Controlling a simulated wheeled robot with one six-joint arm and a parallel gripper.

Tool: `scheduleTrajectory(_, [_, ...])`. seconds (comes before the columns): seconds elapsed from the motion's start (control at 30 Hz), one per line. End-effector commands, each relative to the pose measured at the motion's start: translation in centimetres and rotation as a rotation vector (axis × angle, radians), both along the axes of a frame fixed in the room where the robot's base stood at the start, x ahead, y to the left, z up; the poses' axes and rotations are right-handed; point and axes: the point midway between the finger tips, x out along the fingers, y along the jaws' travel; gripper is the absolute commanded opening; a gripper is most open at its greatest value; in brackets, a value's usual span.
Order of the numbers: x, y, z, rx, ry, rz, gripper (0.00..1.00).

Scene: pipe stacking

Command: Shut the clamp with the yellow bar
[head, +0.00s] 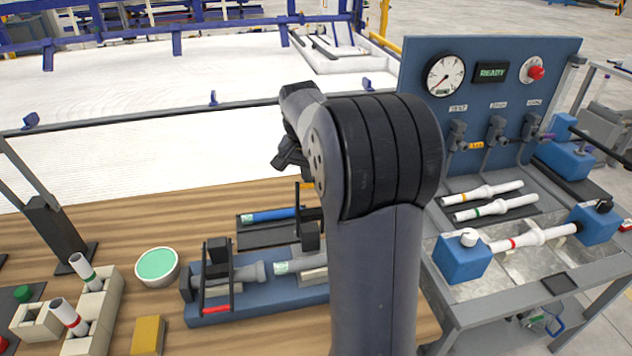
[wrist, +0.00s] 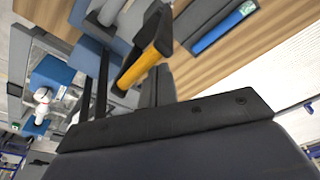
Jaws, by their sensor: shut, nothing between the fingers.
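The blue clamp fixture (head: 255,305) lies on the wooden bench. At its left end is a clamp with a red bar (head: 217,309). The clamp farther right is mostly behind my arm; its dark block (head: 308,236) and a thin dark upright show, with a small yellow-orange piece at the top. In the wrist view the yellow bar (wrist: 143,66) is close by, beside a dark block. My gripper (wrist: 162,72) is shut and empty, with its fingertips close to the yellow bar; I cannot tell whether they touch. Its fingers are hidden in the head view.
A blue pipe (head: 270,215) lies on a dark tray behind the fixture. A green-topped round tub (head: 157,266), a yellow block (head: 148,335) and cream holders (head: 92,303) with pipes stand left. A gauge panel (head: 490,100) and a metal cart (head: 520,275) are right.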

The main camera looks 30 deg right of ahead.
Motion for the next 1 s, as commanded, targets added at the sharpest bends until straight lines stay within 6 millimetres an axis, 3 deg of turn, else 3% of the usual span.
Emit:
scheduleTrajectory(0.33, [-2.3,0.7,-0.4,0.000,0.000,0.000,0.00])
scheduleTrajectory(1.0, [-3.5,1.0,-0.7,0.001,0.001,0.000,0.00])
